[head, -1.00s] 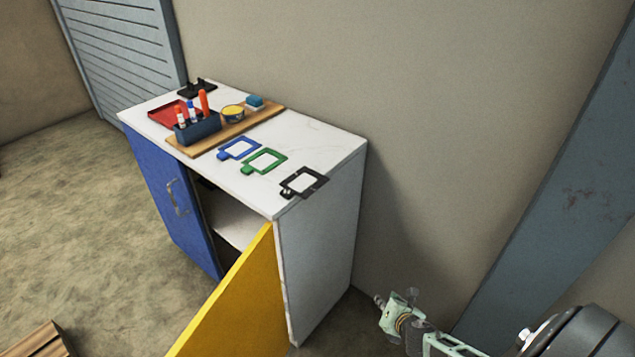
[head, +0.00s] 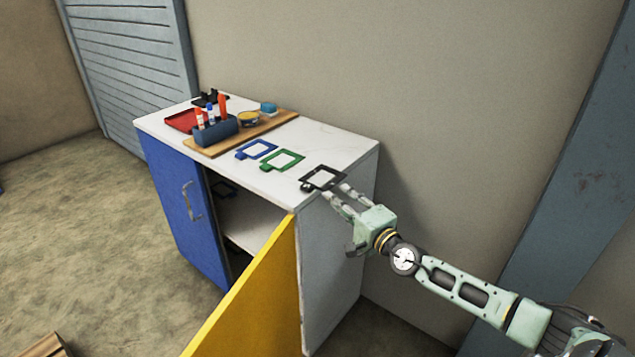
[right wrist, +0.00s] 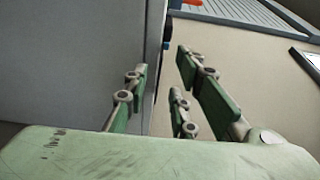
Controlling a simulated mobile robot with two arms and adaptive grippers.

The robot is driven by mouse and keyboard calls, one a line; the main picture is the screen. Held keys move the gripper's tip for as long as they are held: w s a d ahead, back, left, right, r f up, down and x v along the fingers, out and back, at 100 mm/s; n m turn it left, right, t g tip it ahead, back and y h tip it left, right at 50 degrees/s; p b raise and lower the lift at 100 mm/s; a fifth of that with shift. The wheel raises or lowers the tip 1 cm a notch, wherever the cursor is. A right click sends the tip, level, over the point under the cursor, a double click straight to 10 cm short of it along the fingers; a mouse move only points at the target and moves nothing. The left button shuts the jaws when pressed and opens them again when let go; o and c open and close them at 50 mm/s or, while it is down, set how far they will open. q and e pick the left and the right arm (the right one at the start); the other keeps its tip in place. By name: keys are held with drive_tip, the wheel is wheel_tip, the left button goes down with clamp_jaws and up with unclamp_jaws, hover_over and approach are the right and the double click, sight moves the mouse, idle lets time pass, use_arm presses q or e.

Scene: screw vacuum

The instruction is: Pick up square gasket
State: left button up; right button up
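Three square frame-shaped gaskets with small tabs lie in a row on the white cabinet top: a blue gasket (head: 256,149), a green gasket (head: 282,160) and a black gasket (head: 322,178) at the near right corner. My right gripper (head: 339,192) is at the cabinet's right edge, its fingers pointing at the black gasket's right side. In the right wrist view the fingers (right wrist: 157,88) stand apart with nothing visible between them. I cannot tell if they touch the black gasket. My left gripper is not in view.
The white cabinet top (head: 345,150) holds a wooden board (head: 272,125) with a blue marker holder (head: 216,132), a yellow tin (head: 249,118) and a blue block (head: 268,107). The yellow door (head: 250,300) stands open; the blue door (head: 180,200) is shut.

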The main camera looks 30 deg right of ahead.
drive_tip(key=w+b, duration=0.1)
drive_tip(key=w, duration=0.3)
drive_tip(key=shift+w+d+r, duration=0.1)
drive_tip(key=shift+w, duration=0.25)
drive_tip(key=shift+c, duration=0.3)
clamp_jaws()
